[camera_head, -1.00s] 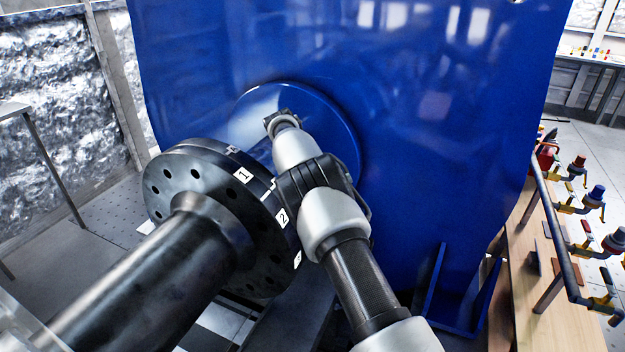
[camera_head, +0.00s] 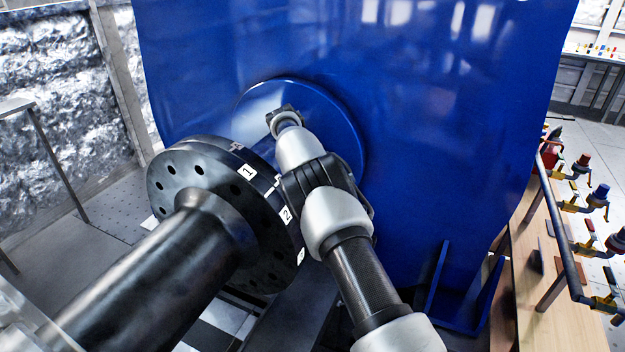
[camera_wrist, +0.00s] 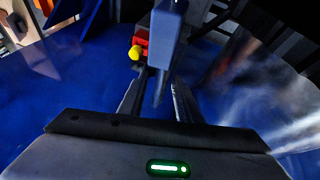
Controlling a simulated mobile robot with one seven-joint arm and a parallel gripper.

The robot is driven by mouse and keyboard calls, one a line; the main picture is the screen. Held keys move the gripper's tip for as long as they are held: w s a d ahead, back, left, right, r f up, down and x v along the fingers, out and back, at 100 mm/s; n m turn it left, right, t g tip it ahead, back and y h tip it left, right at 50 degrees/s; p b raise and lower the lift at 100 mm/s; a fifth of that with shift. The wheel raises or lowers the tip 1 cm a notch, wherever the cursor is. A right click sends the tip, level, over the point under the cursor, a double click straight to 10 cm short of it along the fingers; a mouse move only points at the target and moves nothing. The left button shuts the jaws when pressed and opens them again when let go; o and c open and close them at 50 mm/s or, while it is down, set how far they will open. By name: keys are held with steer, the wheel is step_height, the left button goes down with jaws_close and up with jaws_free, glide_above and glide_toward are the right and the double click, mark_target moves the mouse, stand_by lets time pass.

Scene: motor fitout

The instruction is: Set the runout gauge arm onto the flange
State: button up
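The black flange (camera_head: 200,171) with bolt holes sits on the end of a thick dark shaft (camera_head: 155,268). White labels with numbers, 1 and 2 among them, are on its rim. My arm reaches over the flange's right side, and its end is between the flange and the blue housing. The gripper's fingers are hidden in the head view. In the wrist view, my gripper (camera_wrist: 158,88) has its two dark fingers on either side of a blue-grey bar, seemingly the gauge arm (camera_wrist: 166,38). A red piece (camera_wrist: 140,42) with a yellow ball (camera_wrist: 135,53) is beside the bar. Contact with the flange cannot be seen.
A big blue housing (camera_head: 440,130) with a round boss (camera_head: 335,120) stands right behind my arm. A blue bracket (camera_head: 462,295) is at its foot. A wooden bench (camera_head: 545,320) with a rail (camera_head: 566,245) of colourful clamp-like fittings is on the right.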

steer(key=v, duration=1.7)
steer(key=shift+r+b, duration=0.25)
steer(key=shift+b, duration=0.2)
steer(key=shift+c, duration=1.1)
steer(key=d+f+y+b, duration=0.1)
steer(key=d+b, duration=0.1)
steer(key=d, duration=0.1)
steer(key=d+f+y+b, duration=0.1)
steer(key=d+f+b, duration=0.1)
steer(key=s+d+f+y+b, duration=0.1)
steer(key=d+f+b, duration=0.1)
steer(key=d, duration=0.1)
steer(key=shift+s+d+f+y, duration=0.1)
steer(key=shift+d+f+y, duration=0.15)
steer(key=shift+d+y, duration=0.15)
jaws_close()
steer(key=s+d+f+t+y+b, duration=0.2)
steer(key=s+d+y+b, duration=0.2)
steer(key=s+d+b, duration=0.25)
steer(key=w+a+f+n, duration=0.1)
steer(key=w+a+f, duration=0.5)
steer(key=a+f, duration=0.1)
steer(key=shift+w+f+t+b, duration=0.25)
steer(key=shift+f+t+b, duration=0.05)
steer(key=shift+f+b, duration=0.15)
